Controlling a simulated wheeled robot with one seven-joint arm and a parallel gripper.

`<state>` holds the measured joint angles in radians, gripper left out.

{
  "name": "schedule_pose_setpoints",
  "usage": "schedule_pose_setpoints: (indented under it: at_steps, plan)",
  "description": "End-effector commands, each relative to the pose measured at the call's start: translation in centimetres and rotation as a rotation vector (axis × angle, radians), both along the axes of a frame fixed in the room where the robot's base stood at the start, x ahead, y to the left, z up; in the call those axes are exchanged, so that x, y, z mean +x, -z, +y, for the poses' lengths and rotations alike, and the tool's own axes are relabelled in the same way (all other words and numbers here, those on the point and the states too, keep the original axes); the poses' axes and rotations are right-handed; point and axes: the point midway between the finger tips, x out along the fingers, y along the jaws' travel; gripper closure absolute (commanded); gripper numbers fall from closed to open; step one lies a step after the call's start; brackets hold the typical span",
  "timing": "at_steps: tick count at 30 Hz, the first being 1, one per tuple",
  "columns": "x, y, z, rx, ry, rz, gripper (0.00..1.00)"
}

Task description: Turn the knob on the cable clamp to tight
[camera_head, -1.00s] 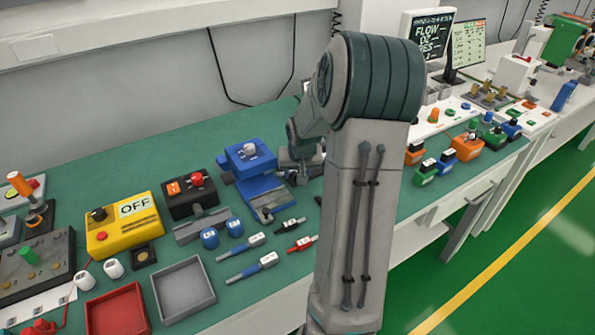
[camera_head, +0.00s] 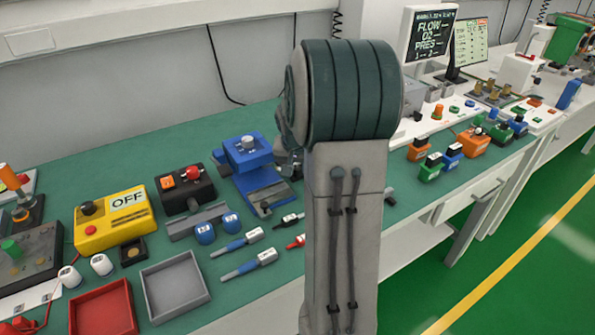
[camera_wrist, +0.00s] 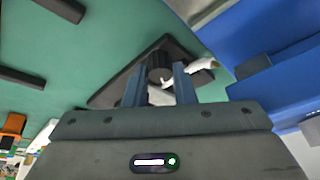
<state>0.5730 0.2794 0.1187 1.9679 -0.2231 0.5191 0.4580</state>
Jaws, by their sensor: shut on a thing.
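In the wrist view, a black round knob (camera_wrist: 160,66) with a white mark stands on a dark flat base plate (camera_wrist: 113,90), which I take for the cable clamp. My gripper (camera_wrist: 162,84) has one blue-grey finger on each side of the knob and is shut on it. A white piece (camera_wrist: 203,66) sits at the plate's right side. Which setting the mark points to I cannot tell. In the head view my arm hides the clamp and most of my gripper.
A blue fixture (camera_head: 243,155) with a pale knob stands left of my arm; blue parts (camera_wrist: 270,45) show close by in the wrist view. Blue-handled tools (camera_head: 240,242), a grey tray (camera_head: 176,287) and a yellow box (camera_head: 113,218) lie further left.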

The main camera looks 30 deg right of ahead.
Motion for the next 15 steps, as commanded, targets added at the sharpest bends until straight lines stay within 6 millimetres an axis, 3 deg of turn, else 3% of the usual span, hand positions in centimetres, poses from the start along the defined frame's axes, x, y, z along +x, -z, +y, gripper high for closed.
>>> schedule_pose_setpoints:
  at_steps: [8, 9, 11, 15]
  plan:
    - [-0.01, -0.03, 0.03, 0.001, 0.004, 0.0, 0.99]
    - [-0.01, -0.03, 0.03, 0.001, 0.004, 0.0, 0.74]
    - [-0.01, -0.03, 0.03, 0.001, 0.004, 0.0, 0.57]
    - [-0.01, -0.04, 0.02, 0.001, 0.003, 0.001, 0.54]
